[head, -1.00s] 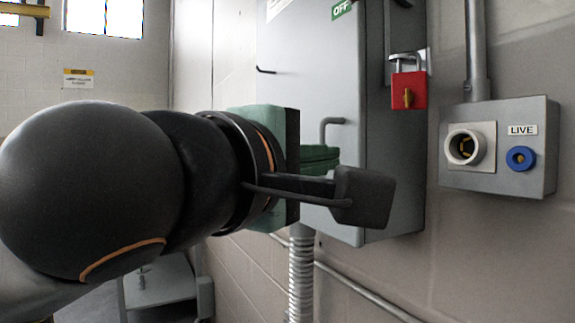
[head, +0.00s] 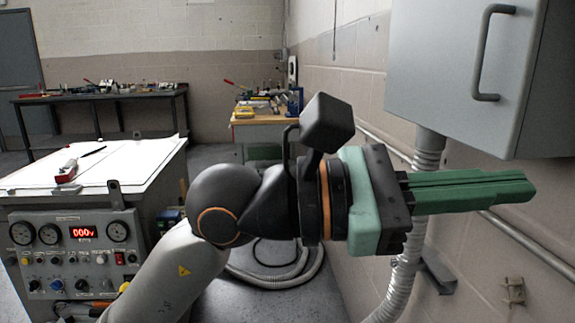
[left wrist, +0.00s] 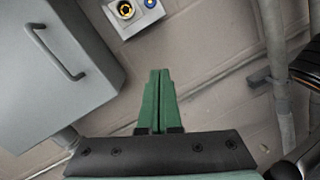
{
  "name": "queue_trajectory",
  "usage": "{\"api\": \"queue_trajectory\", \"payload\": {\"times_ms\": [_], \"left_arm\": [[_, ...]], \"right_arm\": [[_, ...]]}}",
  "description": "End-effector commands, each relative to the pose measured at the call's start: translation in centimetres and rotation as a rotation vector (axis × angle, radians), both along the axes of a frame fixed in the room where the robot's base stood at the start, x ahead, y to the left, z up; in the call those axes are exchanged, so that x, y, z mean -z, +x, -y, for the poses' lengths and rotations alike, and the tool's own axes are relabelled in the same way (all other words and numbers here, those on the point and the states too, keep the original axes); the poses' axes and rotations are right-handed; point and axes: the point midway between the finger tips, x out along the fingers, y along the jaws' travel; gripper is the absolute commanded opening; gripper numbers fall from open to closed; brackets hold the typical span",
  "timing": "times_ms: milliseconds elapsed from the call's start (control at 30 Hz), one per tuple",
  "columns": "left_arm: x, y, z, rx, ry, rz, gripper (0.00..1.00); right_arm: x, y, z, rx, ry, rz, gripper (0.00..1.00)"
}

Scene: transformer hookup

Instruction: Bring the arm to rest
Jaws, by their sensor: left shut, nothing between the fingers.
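My left arm reaches in from the lower left in the head view. Its gripper (head: 533,192) has green fingers pressed together and pointing right, with nothing between them. In the left wrist view the shut fingers (left wrist: 160,74) point up the picture toward the wall. The gripper is below the grey wall cabinet in the head view and does not appear to touch anything. My right gripper is not in view.
The grey cabinet (head: 440,75) with a handle hangs at upper right. A flexible conduit (head: 405,270) runs down beside the gripper. A test console (head: 75,250) stands left, reading 000V. Workbenches (head: 60,98) stand behind. The socket box (left wrist: 128,12) shows in the left wrist view.

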Motion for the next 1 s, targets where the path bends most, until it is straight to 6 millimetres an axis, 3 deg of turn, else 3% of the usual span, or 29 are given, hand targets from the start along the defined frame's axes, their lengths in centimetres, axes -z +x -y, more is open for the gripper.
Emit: {"api": "queue_trajectory", "payload": {"times_ms": [267, 467, 567, 767, 867, 1000], "left_arm": [[2.5, 2.9, -6.3, 0.22, -0.36, -0.711, 0.0], [6.4, 7.2, -12.2, 0.313, -0.658, -1.208, 0.0], [9.7, 9.6, -15.3, 0.336, -0.822, -1.452, 0.0], [19.2, 12.8, -21.4, 0.346, -1.173, -1.917, 0.0], [25.1, 13.0, -24.1, 0.331, -1.363, -2.138, 0.0], [33.2, 11.6, -27.2, 0.291, -1.629, -2.403, 0.0]], "right_arm": [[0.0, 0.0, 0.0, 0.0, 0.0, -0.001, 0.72], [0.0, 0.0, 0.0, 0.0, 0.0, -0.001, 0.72], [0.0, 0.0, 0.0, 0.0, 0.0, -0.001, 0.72], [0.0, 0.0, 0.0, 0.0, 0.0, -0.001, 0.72], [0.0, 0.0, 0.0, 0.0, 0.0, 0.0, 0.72], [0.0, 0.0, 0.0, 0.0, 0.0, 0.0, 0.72]]}}
